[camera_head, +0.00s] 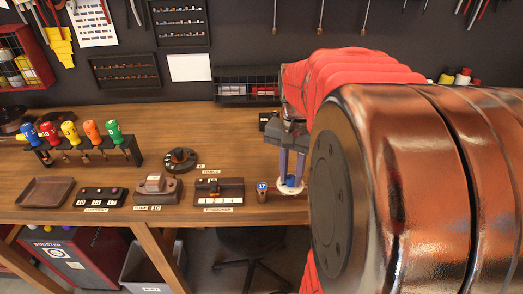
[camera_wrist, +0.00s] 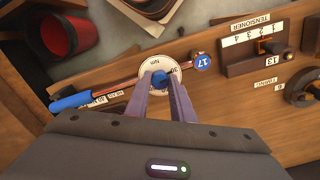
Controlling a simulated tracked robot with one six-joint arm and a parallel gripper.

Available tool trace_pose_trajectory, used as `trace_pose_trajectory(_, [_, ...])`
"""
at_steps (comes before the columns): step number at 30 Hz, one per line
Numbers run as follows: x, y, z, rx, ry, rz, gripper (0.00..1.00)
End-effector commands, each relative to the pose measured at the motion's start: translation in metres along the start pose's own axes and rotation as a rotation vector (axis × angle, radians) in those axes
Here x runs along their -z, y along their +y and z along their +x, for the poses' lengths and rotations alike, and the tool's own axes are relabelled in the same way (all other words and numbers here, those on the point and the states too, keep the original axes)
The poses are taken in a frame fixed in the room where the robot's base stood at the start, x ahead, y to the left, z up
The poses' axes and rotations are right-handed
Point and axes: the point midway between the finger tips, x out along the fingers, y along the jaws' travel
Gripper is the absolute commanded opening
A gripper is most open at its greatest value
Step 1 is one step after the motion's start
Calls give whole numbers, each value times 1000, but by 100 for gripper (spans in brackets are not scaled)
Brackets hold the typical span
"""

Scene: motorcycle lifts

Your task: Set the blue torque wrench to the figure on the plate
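The torque wrench lies on the wooden bench, with a blue handle (camera_wrist: 72,102), a copper shaft and a round white dial (camera_wrist: 150,67) marked Nm. A blue knob (camera_wrist: 160,77) stands at the dial's centre. A blue round tag reading 17 (camera_wrist: 201,62) is at the far end; it also shows in the head view (camera_head: 262,187). My gripper (camera_wrist: 165,78) points down over the dial, its two purple fingers on either side of the knob and seemingly touching it. Fingers hide part of the dial's scale, so I cannot read the setting. In the head view my arm hides the handle.
A tensioner box (camera_wrist: 258,48) with a numbered scale and a plate reading 13 (camera_wrist: 284,57) sits beyond the wrench end. A timing dial (camera_wrist: 304,92) is nearby. A rack of coloured screwdrivers (camera_head: 90,150) and an empty brown tray (camera_head: 46,192) stand left.

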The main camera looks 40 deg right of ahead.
Motion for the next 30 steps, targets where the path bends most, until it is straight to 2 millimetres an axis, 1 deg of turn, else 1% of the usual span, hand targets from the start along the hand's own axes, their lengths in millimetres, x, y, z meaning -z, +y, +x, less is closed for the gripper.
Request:
trace_pose_trajectory(1, [0,0,0,0,0,0,14])
trace_pose_trajectory(7, [0,0,0,0,0,0,0])
trace_pose_trajectory(14, [0,0,0,0,0,9,0])
trace_pose_trajectory(20, [0,0,0,0,-1,58,0])
trace_pose_trajectory(26, [0,-1,0,0,-2,164,0])
trace_pose_trajectory(30, [0,-1,0,0,-4,271,0])
